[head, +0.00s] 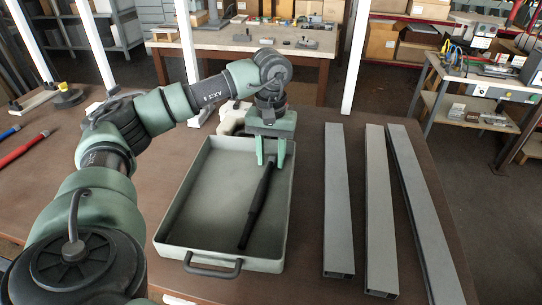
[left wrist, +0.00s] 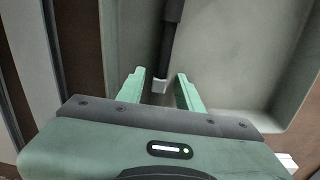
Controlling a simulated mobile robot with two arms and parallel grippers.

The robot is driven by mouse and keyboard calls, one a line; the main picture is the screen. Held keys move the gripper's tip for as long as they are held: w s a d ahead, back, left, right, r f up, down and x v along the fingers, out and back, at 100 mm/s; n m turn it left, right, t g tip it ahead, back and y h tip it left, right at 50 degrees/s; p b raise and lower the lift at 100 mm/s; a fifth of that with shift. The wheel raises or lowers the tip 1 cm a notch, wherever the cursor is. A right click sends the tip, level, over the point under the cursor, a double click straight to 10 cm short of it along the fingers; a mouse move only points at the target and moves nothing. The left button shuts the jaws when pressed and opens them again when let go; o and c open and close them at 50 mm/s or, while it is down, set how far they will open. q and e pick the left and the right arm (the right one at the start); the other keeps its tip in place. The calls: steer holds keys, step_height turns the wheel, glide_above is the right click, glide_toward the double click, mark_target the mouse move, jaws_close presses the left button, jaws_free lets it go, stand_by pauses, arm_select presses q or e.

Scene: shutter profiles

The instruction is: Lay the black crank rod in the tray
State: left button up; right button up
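The black crank rod (head: 258,205) is inside the grey-green tray (head: 170,215), along its right side and slightly slanted. Its lower end is near the tray's front wall. My left gripper (head: 270,153) is over the back right part of the tray, at the rod's far end. In the left wrist view my left gripper (left wrist: 157,88) is open, and the pale tip of the rod (left wrist: 168,45) shows between the fingers with gaps on both sides. I cannot tell whether the rod's whole length touches the tray floor. My right gripper is not in view.
Three long grey profiles (head: 337,200) lie on the brown table right of the tray. Tools with red (head: 20,150) and blue handles lie at the left. The tray's handle (head: 212,268) points to the front. The tray's left half is empty.

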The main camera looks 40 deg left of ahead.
arm_select(q)
steer(key=shift+r, duration=0.1)
step_height(320, 180, up, 12)
stand_by(0.5)
